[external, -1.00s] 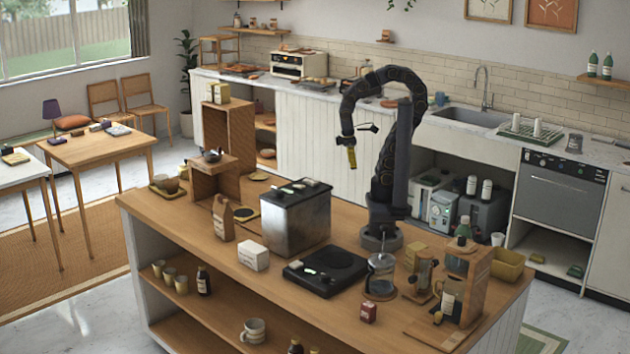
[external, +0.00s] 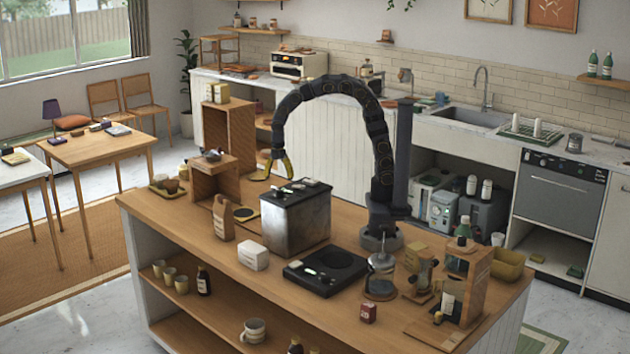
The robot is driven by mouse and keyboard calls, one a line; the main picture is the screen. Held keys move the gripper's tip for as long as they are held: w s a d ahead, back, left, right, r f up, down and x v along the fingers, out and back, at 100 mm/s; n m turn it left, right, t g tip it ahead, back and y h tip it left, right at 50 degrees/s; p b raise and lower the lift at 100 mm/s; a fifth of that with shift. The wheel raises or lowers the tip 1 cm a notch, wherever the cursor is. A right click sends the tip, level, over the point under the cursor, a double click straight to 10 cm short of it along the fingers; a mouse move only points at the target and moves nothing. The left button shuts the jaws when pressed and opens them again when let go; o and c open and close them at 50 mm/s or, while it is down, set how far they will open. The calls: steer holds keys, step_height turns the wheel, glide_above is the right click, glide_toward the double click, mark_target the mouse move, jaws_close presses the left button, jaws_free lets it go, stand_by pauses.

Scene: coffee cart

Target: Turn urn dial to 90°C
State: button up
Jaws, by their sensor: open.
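A boxy steel unit with a dark top (external: 295,218) stands on the wooden counter and looks like the urn. I cannot make out a dial or any temperature mark on its visible sides; its far side is hidden. Small light items lie on its lid. My gripper (external: 274,170) is open and empty, with yellow on its fingers. It hangs pointing down behind and to the left of the steel unit in the external view, apart from it as far as I can tell.
A wooden stand (external: 215,180) is left of my gripper. A brown bag (external: 223,218) and a white box (external: 253,257) stand near the steel unit. A flat black appliance (external: 325,270) is at its front right. A glass carafe (external: 381,275) stands further right.

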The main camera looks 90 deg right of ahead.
mark_target(280, 191)
step_height(280, 191, down, 6)
steer(key=shift+f, duration=0.25)
jaws_close()
